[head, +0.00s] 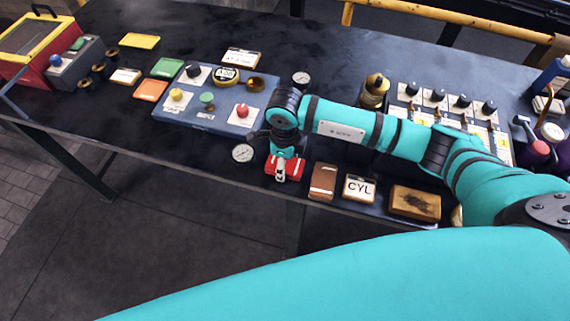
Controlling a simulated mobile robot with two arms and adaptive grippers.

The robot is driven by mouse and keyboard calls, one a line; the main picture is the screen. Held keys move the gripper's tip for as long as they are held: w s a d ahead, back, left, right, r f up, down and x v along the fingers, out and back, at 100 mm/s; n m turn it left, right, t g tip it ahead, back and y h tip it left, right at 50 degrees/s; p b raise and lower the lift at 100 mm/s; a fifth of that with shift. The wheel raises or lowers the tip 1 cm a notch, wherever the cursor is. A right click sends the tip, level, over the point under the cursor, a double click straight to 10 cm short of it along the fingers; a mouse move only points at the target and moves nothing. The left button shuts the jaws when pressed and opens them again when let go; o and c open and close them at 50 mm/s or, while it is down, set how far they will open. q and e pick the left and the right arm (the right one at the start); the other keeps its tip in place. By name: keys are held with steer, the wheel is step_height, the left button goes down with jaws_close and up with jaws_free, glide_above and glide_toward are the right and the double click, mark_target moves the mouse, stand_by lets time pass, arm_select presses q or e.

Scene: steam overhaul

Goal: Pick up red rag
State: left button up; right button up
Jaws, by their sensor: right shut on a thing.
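The red rag (292,168) lies near the front edge of the dark table, in the middle of the head view. It is a small folded red cloth. My right gripper (281,174) points down at it from above and is shut on it. The gripper and wrist cover part of the rag. I cannot tell whether the rag still touches the table. My left gripper is not in view.
A brown block (323,181), a CYL card (359,188) and a wooden brush (415,203) lie right of the rag. A gauge (243,153) lies to its left. A blue-grey board (215,112) with knobs is behind. The table's front edge (150,153) is close.

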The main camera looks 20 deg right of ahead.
steer(key=shift+c, duration=1.2)
steer(key=shift+r, duration=0.1)
